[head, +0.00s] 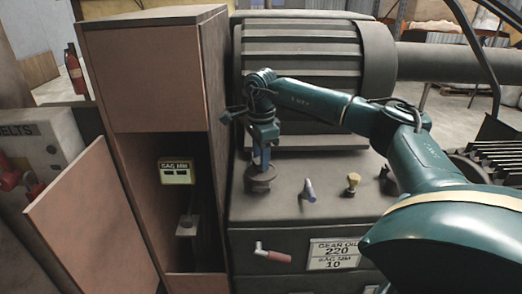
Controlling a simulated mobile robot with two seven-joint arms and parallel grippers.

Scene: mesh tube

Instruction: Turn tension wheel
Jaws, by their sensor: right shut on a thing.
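The tension wheel (259,183) is a dark round wheel on top of the grey machine housing, near its left end. My right arm reaches in from the right, and my right gripper (262,163) points down at the wheel from above. Its jaws are shut on the wheel's upper part; the exact contact is small and partly hidden by the gripper. A display marked SAG MM (178,172) is lit inside the open cabinet to the left; its reading is too small to tell. My left gripper is out of view.
A blue-tipped lever (308,190) and a yellow knob (352,184) stand right of the wheel. A red-handled crank (272,252) and a plate reading GEAR OIL 220, SAG MM 10 (334,253) are on the front. The cabinet door (95,225) hangs open at left.

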